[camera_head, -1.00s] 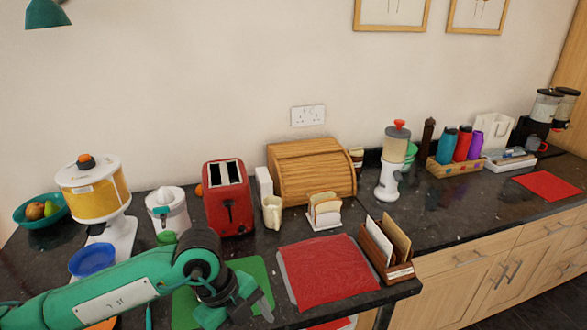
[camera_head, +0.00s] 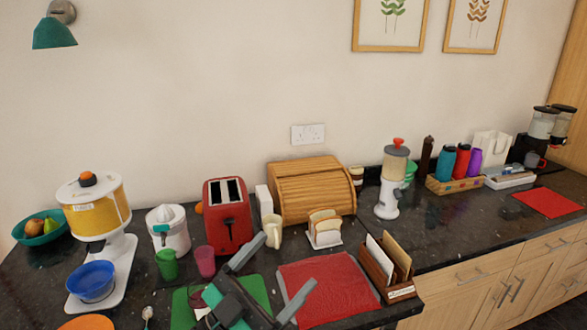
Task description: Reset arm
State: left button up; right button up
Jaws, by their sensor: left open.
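My left gripper (camera_head: 288,260) is at the bottom centre of the head view, with its two dark grey fingers spread wide apart and nothing between them. It is over the front of the dark counter, partly in front of the green mat (camera_head: 256,288) and beside the left edge of the red mat (camera_head: 325,285). Its green and black body shows at the lower edge, and most of the arm behind it is out of view. My right gripper is not in view.
Behind the gripper stand a pink cup (camera_head: 205,262), a green cup (camera_head: 167,264), a red toaster (camera_head: 228,218), a cream mug (camera_head: 272,231) and a toast rack (camera_head: 324,229). A wooden letter holder (camera_head: 388,268) stands to the right. The red mat is clear.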

pick_arm(q)
jog(key=w+a+f+n+y, duration=0.2)
jog(key=a+f+n+y, duration=1.3)
jog(key=f+y, duration=0.5)
jog(key=s+a+f+m+g, duration=0.1)
jog(key=s+a+f+g, duration=0.2)
jog(key=s+f+g, duration=0.45)
jog(key=s+a+f+m+g, duration=0.15)
jog(key=s+f+g, duration=0.25)
jog(key=s+f, duration=0.7)
notch_tip(320, 180, down, 29)
jog(key=s, duration=0.2)
jog(key=s+a+f+g, duration=0.1)
jog(key=s+a+f, duration=0.1)
jog(key=s+f, duration=0.7)
jog(key=s+a+f+g, duration=0.1)
jog(key=s+a+f, duration=0.1)
jog(key=s+f, duration=0.8)
jog(key=shift+f, duration=0.3)
